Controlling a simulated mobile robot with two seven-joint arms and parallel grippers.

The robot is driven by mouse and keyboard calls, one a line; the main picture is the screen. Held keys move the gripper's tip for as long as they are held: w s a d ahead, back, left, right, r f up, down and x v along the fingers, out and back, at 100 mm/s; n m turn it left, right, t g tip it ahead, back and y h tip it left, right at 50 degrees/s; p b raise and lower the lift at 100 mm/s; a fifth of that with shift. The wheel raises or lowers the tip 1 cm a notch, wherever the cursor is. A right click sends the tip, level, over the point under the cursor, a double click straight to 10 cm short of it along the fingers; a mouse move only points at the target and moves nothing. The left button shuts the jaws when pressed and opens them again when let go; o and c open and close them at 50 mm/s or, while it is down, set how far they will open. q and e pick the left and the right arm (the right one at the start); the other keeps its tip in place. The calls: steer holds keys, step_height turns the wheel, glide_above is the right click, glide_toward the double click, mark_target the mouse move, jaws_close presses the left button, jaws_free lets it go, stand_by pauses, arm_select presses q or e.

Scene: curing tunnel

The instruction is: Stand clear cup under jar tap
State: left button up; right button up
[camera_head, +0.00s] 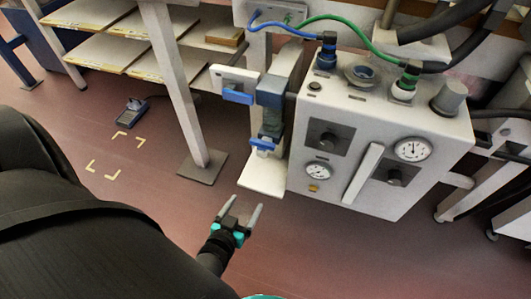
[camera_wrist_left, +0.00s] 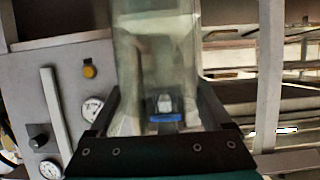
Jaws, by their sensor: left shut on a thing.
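My left gripper (camera_head: 241,209) is low in the middle of the head view, in front of the machine's white ledge. In the left wrist view its two dark fingers (camera_wrist_left: 158,112) are shut on a clear cup (camera_wrist_left: 153,55), which fills the space between and above them. The cup is too transparent to make out in the head view. A blue tap (camera_head: 263,144) sits above the white ledge (camera_head: 263,176); a blue part also shows through the cup in the wrist view (camera_wrist_left: 165,117). I cannot make out the jar clearly.
A white machine (camera_head: 375,145) with gauges and knobs stands right of the ledge, with hoses on top. A shelf rack (camera_head: 120,50) and a table leg (camera_head: 178,85) stand at the back left.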

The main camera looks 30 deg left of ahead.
step_height(320, 180, up, 8)
steer(key=t+b, duration=0.2)
steer(key=b, duration=0.2)
arm_select(q)
steer(key=shift+w+a+f+b, duration=0.25)
steer(key=shift+w+a+b, duration=0.35)
steer(key=shift+w, duration=2.3)
steer(key=shift+w+a+f+b, duration=0.35)
steer(key=shift+w+a, duration=0.4)
steer(key=shift+w, duration=2.1)
steer(key=shift+w+a+f+b, duration=0.2)
steer(key=shift+w+a+b, duration=0.45)
steer(key=shift+w, duration=2.25)
steer(key=shift+f+b, duration=0.4)
steer(key=shift+f, duration=0.2)
steer(key=shift+f+b, duration=0.4)
steer(key=shift+f, duration=0.05)
arm_select(e)
steer(key=w+a+t+y, duration=0.4)
steer(key=w+a+t, duration=0.2)
steer(key=a+t, duration=0.2)
steer(key=shift+w+a+r+y, duration=0.15)
steer(key=shift+a+r+y, duration=0.3)
steer(key=shift+a, duration=0.5)
